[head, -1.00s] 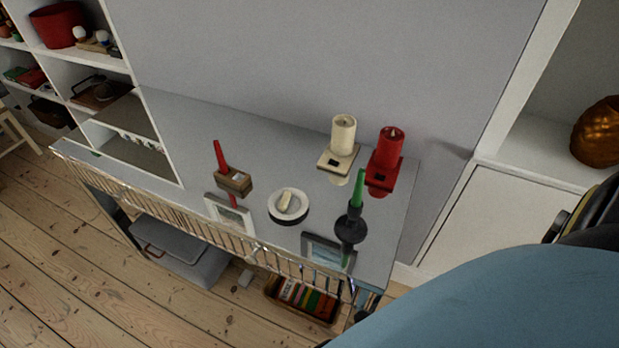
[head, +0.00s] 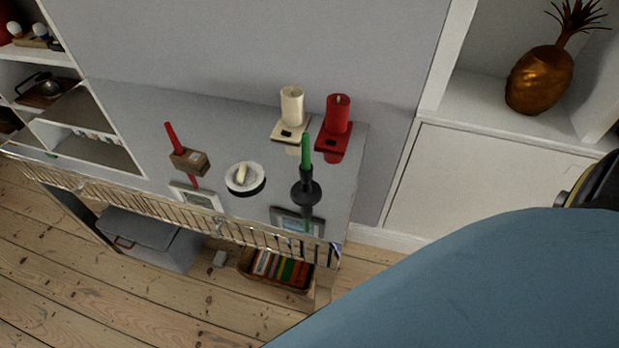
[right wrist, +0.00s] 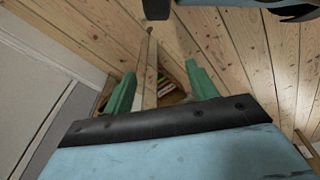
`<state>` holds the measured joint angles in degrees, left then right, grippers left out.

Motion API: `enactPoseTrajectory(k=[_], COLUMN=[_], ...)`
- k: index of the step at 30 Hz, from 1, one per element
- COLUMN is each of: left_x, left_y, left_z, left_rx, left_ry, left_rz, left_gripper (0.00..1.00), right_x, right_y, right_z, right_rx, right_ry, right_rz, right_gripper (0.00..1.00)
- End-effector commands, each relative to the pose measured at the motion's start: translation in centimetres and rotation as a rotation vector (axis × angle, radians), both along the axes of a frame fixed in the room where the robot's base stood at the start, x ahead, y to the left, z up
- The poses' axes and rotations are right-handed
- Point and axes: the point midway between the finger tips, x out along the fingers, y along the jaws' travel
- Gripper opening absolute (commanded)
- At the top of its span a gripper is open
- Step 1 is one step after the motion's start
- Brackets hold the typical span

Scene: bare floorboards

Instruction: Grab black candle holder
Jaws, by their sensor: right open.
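The black candle holder (head: 306,191) stands near the right end of the grey tabletop (head: 135,110), with a tall green candle (head: 307,151) upright in it. The tabletop is glossy and mirrors both. My right gripper (right wrist: 160,90) shows only in the right wrist view. Its two green fingers are spread apart with nothing held between them, pointing toward the floor and a basket of books. The candle holder is not visible in that view. My left gripper is not in view.
A red candle (head: 338,114), a cream candle (head: 292,106), a white dish (head: 245,178), a wooden block holder (head: 190,162) and picture frames share the tabletop. A metal rail (head: 170,218) runs along its front edge. A white cabinet (head: 480,185) stands right.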

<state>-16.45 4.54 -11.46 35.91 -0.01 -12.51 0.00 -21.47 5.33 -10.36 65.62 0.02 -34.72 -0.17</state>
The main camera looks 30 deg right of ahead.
Motion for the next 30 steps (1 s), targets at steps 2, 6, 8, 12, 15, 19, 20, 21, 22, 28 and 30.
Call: enactPoseTrajectory(k=[2,6,8,12,15,19,20,21,22,28,30], left_x=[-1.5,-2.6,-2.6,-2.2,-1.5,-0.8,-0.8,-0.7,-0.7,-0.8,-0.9], left_y=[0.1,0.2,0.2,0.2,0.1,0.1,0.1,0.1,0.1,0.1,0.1], left_z=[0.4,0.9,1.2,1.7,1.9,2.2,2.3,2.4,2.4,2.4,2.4], left_rx=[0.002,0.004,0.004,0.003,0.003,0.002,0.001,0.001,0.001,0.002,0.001], left_ry=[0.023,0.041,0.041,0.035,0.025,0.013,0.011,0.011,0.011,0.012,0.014], left_rz=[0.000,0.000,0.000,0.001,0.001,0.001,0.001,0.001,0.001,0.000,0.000], left_gripper=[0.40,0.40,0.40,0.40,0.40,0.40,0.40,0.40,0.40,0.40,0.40], right_x=[2.7,7.4,9.1,11.6,12.4,13.1,13.4,13.7,14.1,16.6,17.7], right_y=[0.4,0.5,0.4,0.0,-0.4,-0.9,-1.1,-1.3,-1.5,-2.3,-2.4], right_z=[3.5,10.3,13.6,20.5,24.1,28.4,29.5,30.7,31.2,32.7,33.0], right_rx=[-0.005,-0.079,-0.127,-0.232,-0.288,-0.362,-0.391,-0.440,-0.475,-0.745,-0.856], right_ry=[-0.030,-0.098,-0.127,-0.179,-0.202,-0.226,-0.234,-0.240,-0.241,-0.217,-0.193], right_rz=[0.020,0.179,0.261,0.401,0.461,0.535,0.565,0.620,0.662,0.988,1.125], right_gripper=[0.58,0.58,0.58,0.58,0.58,0.58,0.58,0.58,0.58,0.58,0.58])
